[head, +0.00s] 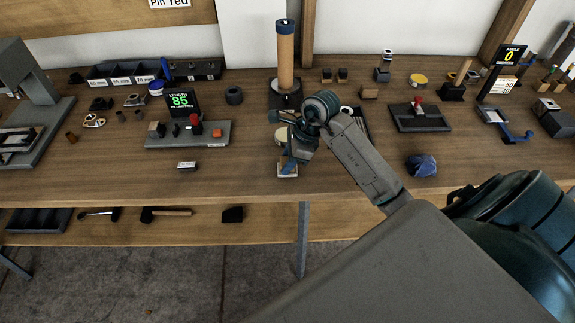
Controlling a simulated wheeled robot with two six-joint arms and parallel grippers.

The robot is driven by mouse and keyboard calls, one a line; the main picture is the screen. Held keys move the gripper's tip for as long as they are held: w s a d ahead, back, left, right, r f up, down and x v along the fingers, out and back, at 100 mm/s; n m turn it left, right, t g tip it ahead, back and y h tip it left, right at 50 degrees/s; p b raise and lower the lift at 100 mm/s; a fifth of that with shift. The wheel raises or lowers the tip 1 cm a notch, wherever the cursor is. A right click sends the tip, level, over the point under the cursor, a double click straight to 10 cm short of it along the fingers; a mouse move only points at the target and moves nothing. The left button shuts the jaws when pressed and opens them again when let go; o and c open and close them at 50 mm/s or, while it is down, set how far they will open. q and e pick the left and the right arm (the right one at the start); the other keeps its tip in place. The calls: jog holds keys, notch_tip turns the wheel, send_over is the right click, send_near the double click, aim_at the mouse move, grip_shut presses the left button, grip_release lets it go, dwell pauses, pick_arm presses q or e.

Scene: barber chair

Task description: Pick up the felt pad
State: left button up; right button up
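A small pale pad (288,174), which looks like the felt pad, lies near the front edge of the wooden workbench (250,185). My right gripper (287,164) reaches in from the right and points down, its blue fingertips over the pad and covering part of it. I cannot tell whether the fingers touch the pad or are closed on it. My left gripper is not in view.
A round cream item (281,136) is partly hidden behind my gripper. A tall wooden cylinder (286,60) stands behind it. A grey fixture (190,135) with a length display is left, and a crumpled blue cloth (422,165) is right. The front strip beside the pad is clear.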

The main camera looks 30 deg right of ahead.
aim_at(282, 160)
jog(key=shift+r, duration=0.15)
